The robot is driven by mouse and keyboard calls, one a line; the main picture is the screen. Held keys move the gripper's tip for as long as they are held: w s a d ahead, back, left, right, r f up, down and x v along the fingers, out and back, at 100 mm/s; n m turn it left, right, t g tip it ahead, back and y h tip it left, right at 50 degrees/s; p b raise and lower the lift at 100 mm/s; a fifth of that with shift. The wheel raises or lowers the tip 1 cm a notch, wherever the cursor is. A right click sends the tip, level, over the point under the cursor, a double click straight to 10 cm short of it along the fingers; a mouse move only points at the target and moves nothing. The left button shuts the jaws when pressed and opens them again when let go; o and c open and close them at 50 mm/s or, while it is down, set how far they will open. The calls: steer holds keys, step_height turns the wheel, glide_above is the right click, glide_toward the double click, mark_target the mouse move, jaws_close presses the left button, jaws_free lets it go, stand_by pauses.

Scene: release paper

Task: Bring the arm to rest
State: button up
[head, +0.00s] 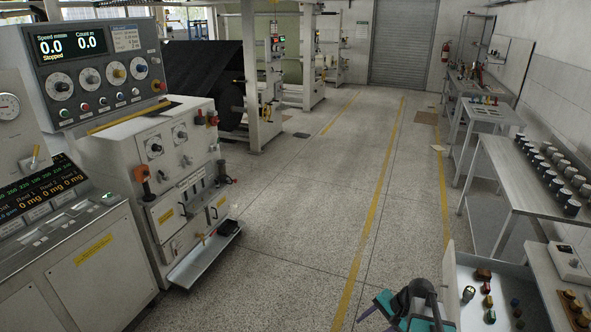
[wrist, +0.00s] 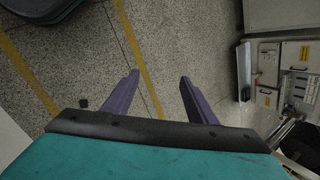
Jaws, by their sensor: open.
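In the wrist view my gripper (wrist: 160,92) shows two purple fingers spread wide apart. It is open, with nothing between the fingers, only speckled floor beyond them.
A machine with a control panel (head: 105,62) stands at the left, with a low tray (head: 202,258) jutting over the floor. Benches (head: 510,165) line the right wall. The marked aisle (head: 330,190) is clear.

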steer(key=s+a+n+g+h, duration=0.2)
steer(key=s+a+n+h, duration=0.35)
steer(key=a+n, duration=0.35)
steer(key=s+f+g+b, duration=0.1)
steer(key=s+f+b, duration=0.6)
steer(key=f, duration=0.6)
steer(key=s+f+g+b, duration=0.2)
steer(key=s+f+b, duration=0.5)
steer(key=s+f, duration=0.3)
steer(key=s+d+f+g+b, duration=0.1)
steer(key=s+f+b, duration=0.7)
steer(key=f, duration=0.9)
steer(key=shift+s+n+g, duration=0.2)
steer(key=shift+n+g, duration=0.1)
steer(key=shift+g, duration=0.3)
steer(key=shift+f, duration=0.1)
